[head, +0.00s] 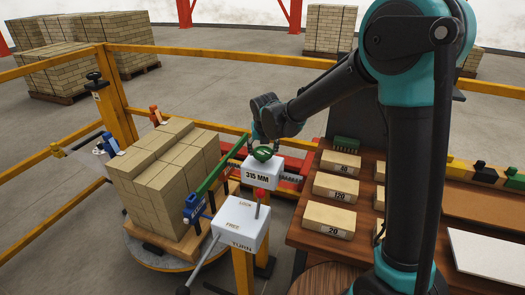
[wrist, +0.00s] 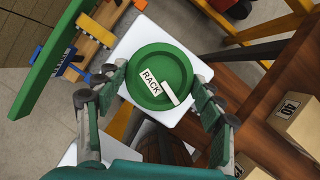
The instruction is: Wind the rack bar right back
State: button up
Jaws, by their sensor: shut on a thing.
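The green round wheel marked RACK (wrist: 160,75) sits on top of a white box; its small white grip bar points to the lower right in the wrist view. It also shows in the head view (head: 263,153). My gripper (wrist: 158,88) is shut on the rack wheel, one finger at each side of it; it also shows in the head view (head: 265,142). The white box reads 315 MM (head: 259,177). The long green rack bar (head: 221,166) runs from beside this box toward the brick stack; its end shows in the wrist view (wrist: 55,50).
A white box marked LOCK, FREE and TURN (head: 240,228) with a red-knobbed lever stands in front. A brick stack (head: 165,175) stands on a wooden pallet to the left. The wooden table (head: 300,230) at right holds numbered blocks (head: 330,218). Yellow rails (head: 115,105) stand behind.

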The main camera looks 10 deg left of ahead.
jog(key=shift+n+g+y, duration=0.3)
jog(key=shift+n, duration=0.8)
jog(key=o, duration=1.2)
jog(key=shift+c, duration=0.2)
jog(key=shift+d, duration=0.1)
jog(key=v, duration=1.2)
jog(key=shift+d+f, duration=0.1)
jog(key=shift+s, duration=0.1)
